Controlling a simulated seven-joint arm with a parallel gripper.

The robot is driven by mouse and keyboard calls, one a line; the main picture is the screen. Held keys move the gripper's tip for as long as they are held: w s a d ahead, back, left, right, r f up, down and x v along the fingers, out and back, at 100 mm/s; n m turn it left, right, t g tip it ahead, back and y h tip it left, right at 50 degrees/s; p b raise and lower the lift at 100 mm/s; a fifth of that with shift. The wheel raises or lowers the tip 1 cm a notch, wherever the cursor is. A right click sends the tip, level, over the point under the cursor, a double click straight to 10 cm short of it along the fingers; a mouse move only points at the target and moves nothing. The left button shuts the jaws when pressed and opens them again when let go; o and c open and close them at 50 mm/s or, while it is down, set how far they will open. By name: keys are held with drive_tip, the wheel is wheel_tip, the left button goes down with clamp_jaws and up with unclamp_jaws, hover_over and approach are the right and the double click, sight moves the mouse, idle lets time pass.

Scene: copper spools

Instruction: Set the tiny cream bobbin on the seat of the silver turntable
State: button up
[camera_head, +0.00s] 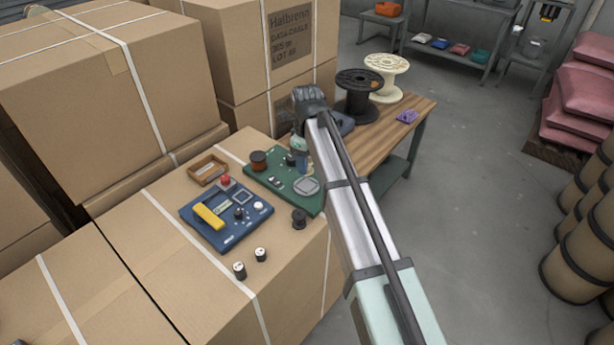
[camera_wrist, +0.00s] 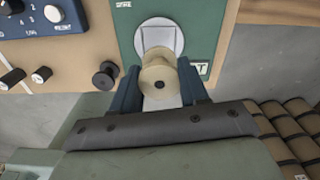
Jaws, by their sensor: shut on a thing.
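My gripper (camera_wrist: 159,90) is shut on the tiny cream bobbin (camera_wrist: 157,76), with one dark blue finger on each side of it. In the wrist view the bobbin overlaps the near part of the silver turntable (camera_wrist: 160,35); I cannot tell how high it is above it. My arm reaches in from the lower right there, and my gripper (camera_head: 303,163) is low over the board behind the turntable. The bobbin cannot be made out clearly there.
A blue control panel (camera_head: 222,232) with a yellow handle lies left of the board. A small black spool (camera_head: 299,216) and two black-and-white bobbins (camera_head: 250,262) stand in front. A copper spool (camera_head: 259,160) stands on the board, near a wooden tray (camera_head: 196,178).

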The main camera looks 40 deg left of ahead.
drive_tip(key=shift+f, duration=2.7)
drive_tip(key=shift+f, duration=0.25)
drive_tip(key=o, duration=1)
wheel_tip(320, 180, up, 13)
drive_tip(key=shift+f, duration=0.2)
